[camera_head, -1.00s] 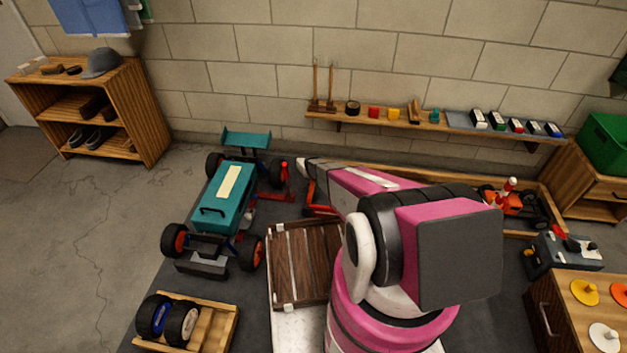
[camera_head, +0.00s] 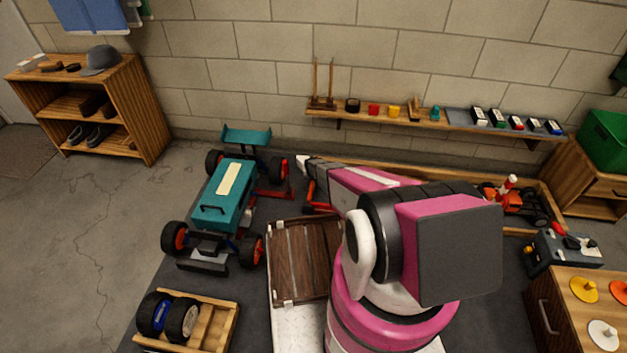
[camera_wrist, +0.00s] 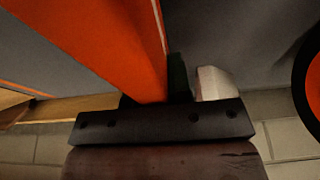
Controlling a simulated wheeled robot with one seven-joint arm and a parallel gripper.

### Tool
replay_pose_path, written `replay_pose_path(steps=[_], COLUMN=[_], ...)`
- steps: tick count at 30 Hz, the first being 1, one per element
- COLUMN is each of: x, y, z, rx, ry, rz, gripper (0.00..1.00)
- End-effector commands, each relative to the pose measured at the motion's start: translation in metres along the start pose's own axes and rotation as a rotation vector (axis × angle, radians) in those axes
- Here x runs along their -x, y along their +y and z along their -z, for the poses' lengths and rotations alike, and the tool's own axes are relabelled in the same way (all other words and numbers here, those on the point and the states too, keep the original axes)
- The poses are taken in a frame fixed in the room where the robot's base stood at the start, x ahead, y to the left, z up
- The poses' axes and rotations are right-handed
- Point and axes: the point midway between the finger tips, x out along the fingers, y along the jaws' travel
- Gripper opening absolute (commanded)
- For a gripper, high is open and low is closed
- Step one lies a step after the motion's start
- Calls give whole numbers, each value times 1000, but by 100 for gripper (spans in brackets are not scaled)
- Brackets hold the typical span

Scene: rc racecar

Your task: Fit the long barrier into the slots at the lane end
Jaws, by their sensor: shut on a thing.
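A broad orange-red piece (camera_wrist: 100,45), which looks like the long barrier, fills the upper left of the wrist view and runs down to my gripper. My gripper (camera_wrist: 150,92) is shut on its lower end; a dark finger shows along its right side. A small pale block (camera_wrist: 214,84) shows just right of that finger; I cannot tell what it belongs to. In the head view my arm hides most of the gripper area. The wood-edged lane (camera_head: 430,176) runs along the wall behind my arm. The slots cannot be made out.
A teal car (camera_head: 228,197) stands left of my arm, close to a dark wooden crate (camera_head: 305,262). A small orange car (camera_head: 515,204) sits in the lane's right part. A wall shelf (camera_head: 440,121) overhangs the lane. A wooden wheel tray (camera_head: 215,325) is at lower left.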

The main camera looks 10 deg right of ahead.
Motion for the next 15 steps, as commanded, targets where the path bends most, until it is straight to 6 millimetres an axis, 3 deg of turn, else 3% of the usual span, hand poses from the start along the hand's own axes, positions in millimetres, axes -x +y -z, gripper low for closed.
replay_pose_path(steps=[11, 12, 14, 15], x=[-8, -7, -7, -7], y=[0, 0, 0, 0], z=[-2, -2, -2, -2], rx=[0, 0, 0, 0], ry=[1, 1, 1, 1], rz=[0, 0, 0, 0], gripper=[0, 29, 48, 49])
